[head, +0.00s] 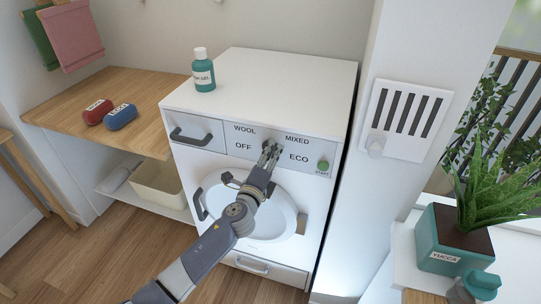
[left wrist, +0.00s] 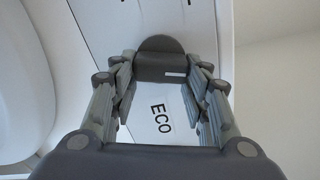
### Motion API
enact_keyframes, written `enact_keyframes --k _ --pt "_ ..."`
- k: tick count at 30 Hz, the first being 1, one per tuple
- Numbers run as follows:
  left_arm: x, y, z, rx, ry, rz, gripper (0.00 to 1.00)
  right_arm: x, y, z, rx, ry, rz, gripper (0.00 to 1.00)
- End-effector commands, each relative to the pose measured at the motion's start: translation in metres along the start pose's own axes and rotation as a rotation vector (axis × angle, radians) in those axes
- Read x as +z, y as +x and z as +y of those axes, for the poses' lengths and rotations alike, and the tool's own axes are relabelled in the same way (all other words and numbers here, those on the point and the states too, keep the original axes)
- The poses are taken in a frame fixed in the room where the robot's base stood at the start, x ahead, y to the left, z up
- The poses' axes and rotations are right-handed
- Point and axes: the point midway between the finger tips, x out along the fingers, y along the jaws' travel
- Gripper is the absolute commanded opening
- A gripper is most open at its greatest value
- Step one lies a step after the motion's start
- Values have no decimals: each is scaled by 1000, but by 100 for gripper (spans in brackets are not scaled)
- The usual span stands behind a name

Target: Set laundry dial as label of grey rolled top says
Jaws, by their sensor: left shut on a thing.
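The laundry dial is a dark grey knob (left wrist: 160,46) with a white mark on its face in the left wrist view. The words WOOL, MIXED, OFF and ECO stand around it on the washer's panel (head: 210,132). My left gripper (head: 270,149) is shut on the dial and hides most of it in the head view. I cannot tell which word the mark points to. A red rolled top (head: 98,111) and a blue rolled top (head: 120,117) lie on the wooden counter, their labels too small to read surely. I see no grey rolled top. My right gripper is out of view.
The green START button (head: 323,165) is right of the dial. A teal bottle (head: 204,75) stands on the washer. A white slotted vent panel (head: 405,120) is on the wall at right. A potted yucca (head: 455,237) stands at lower right.

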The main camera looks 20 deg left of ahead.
Motion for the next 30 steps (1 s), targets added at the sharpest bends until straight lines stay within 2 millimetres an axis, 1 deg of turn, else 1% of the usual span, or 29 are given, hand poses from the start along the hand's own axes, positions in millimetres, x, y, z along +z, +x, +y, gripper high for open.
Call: enact_keyframes --k 6,12,29,30 --pt "0 0 2 1 124 1 19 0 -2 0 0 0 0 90" --pt "0 0 3 1 187 1 19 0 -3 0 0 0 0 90" --pt "0 0 3 1 210 2 19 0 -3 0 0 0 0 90" --pt "0 0 3 1 210 2 52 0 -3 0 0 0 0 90"
